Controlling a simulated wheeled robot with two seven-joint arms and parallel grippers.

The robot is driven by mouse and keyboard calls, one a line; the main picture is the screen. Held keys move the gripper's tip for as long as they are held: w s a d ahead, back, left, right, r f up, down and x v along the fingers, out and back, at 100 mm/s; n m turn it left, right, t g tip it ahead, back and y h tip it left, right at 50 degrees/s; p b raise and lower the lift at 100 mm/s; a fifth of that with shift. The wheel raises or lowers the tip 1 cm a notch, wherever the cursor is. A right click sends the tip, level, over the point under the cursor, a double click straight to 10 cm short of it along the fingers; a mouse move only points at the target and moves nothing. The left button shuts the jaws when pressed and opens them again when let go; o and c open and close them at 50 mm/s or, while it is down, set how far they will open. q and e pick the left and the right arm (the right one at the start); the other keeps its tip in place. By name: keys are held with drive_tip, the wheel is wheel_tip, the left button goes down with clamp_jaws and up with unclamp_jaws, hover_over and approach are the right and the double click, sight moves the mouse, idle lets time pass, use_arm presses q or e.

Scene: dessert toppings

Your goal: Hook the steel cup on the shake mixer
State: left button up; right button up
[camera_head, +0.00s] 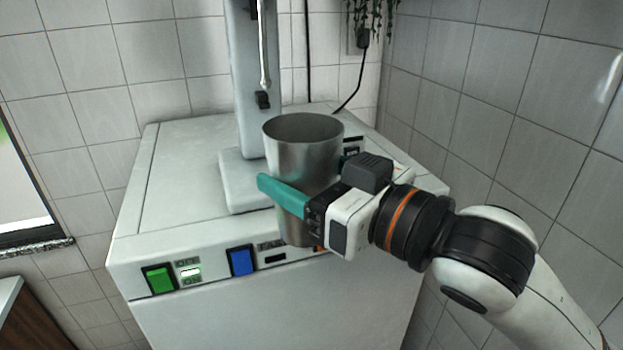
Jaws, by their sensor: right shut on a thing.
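The steel cup (305,158) is upright and open at the top, in the middle of the head view. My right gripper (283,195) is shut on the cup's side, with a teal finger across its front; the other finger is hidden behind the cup. The cup appears in front of the shake mixer, whose grey column (252,80) and base (240,178) stand behind and to the left. A thin metal spindle (264,45) hangs along the column, with a small black piece near its lower end. My left gripper is not in view.
The mixer stands on a white cabinet (185,175) with a green switch (159,278) and a blue switch (242,261) on its front. Tiled walls close in behind and at right. A black cable (352,92) hangs behind. The cabinet's left top is clear.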

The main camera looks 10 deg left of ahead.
drive_tip(key=shift+w+a+f+p, duration=0.15)
drive_tip(key=shift+w+a+p, duration=0.25)
drive_tip(key=shift+w+a, duration=1.35)
drive_tip(key=shift+w+a+f+p, duration=0.15)
drive_tip(key=shift+w+a+p, duration=0.2)
drive_tip(key=shift+w+a, duration=1.4)
drive_tip(key=shift+w+a+f+p, duration=0.15)
drive_tip(key=shift+w+a+p, duration=0.45)
drive_tip(key=shift+w, duration=2.1)
drive_tip(key=shift+a, duration=0.15)
drive_tip(key=shift+r, duration=0.1)
drive_tip(key=shift+r+p, duration=1.25)
drive_tip(key=shift+r, duration=0.2)
